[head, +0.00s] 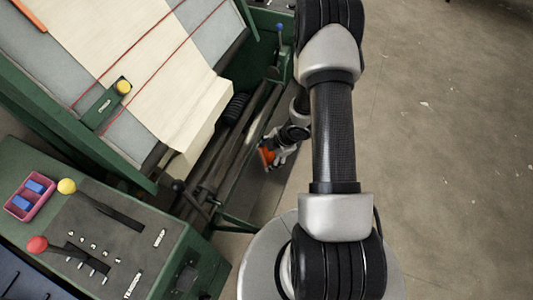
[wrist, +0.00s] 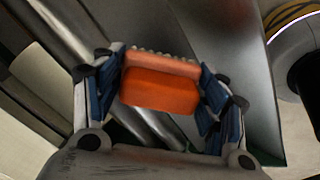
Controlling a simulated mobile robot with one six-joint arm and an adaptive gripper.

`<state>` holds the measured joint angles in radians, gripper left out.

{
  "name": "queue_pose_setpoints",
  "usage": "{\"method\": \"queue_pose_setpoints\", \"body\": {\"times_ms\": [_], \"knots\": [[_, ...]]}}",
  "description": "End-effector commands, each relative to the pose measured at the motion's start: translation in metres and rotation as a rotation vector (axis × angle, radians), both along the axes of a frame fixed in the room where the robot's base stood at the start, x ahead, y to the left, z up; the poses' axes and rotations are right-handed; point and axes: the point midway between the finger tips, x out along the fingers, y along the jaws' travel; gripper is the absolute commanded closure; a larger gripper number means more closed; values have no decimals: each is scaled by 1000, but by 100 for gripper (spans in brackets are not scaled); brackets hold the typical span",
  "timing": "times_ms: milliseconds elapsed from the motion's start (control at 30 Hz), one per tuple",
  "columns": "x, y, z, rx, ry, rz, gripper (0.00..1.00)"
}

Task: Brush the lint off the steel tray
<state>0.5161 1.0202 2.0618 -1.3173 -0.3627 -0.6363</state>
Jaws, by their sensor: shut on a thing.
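My gripper (head: 275,156) is low beside the green machine, to the left of my arm. In the wrist view its fingers (wrist: 160,88) are shut on an orange brush (wrist: 155,92) with a pale, bumpy edge at the far side. The brush also shows as a small orange patch in the head view (head: 266,156). A smooth grey metal surface (wrist: 240,65), which looks like the steel tray, lies beyond and right of the brush; I cannot tell whether they touch. I cannot make out any lint.
The green machine (head: 249,170) carries cream cloth (head: 150,70) on its slope. Dark rollers and bars run left of my gripper. A control box (head: 125,235) has yellow and red knobs and a pink tray (head: 17,213) with blue blocks. Open floor (head: 450,150) lies right.

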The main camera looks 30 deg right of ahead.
Motion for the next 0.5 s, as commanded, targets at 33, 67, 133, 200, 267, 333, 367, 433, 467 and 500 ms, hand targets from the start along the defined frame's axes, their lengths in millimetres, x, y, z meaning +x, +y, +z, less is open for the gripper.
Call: {"method": "queue_pose_setpoints", "body": {"times_ms": [33,67,133,200,267,333,367,433,467,500], "knots": [[-2,-1,9,0,0,-1,60],[-2,-2,12,0,0,-1,60],[-4,-4,18,0,-1,-1,60],[-6,-5,22,1,-1,-2,60],[-7,-5,23,0,-1,-1,60],[-7,-6,22,0,-1,-1,60],[-7,-6,22,0,0,-1,60],[-7,-5,21,0,0,-1,60],[-7,-5,21,0,0,-1,60],[-7,-5,21,0,0,-1,60]]}}
